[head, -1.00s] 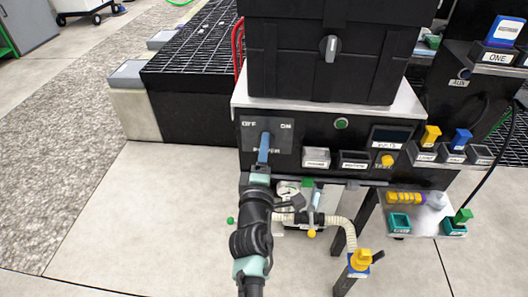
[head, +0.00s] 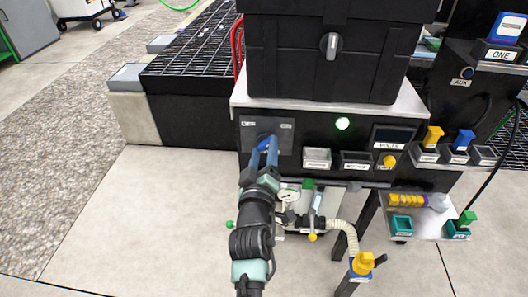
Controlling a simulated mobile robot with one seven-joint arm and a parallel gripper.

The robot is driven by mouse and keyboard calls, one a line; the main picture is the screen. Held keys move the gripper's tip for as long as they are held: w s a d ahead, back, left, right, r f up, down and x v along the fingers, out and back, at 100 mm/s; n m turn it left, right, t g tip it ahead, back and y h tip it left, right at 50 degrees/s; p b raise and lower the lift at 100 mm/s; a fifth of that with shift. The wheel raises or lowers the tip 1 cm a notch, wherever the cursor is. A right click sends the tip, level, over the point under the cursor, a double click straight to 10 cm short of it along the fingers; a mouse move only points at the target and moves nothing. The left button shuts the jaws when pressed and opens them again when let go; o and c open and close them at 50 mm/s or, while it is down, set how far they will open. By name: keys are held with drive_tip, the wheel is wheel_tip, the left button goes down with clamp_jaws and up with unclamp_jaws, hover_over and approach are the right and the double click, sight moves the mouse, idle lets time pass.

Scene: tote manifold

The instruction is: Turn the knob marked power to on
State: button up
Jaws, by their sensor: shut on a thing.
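The power panel (head: 285,148) is a dark grey plate on the front of the black cabinet, with a small label at its upper left and another at its upper right. My gripper (head: 265,150) is shut on the blue power knob (head: 263,143) in the middle of this plate. The blue fingers lie on either side of the knob and hide much of it, so its exact angle is hard to read.
A gauge (head: 289,195) and hose (head: 345,228) sit beside my arm. Floor at left is clear.

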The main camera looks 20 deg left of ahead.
drive_tip(key=shift+f, duration=0.1)
idle(0.4)
drive_tip(key=o, duration=1.4)
drive_tip(key=shift+c, duration=0.2)
drive_tip(key=shift+s, duration=0.15)
drive_tip(key=p+v, duration=0.5)
drive_tip(key=v, duration=0.7)
drive_tip(key=shift+s, duration=0.35)
drive_tip(key=shift+d, duration=0.15)
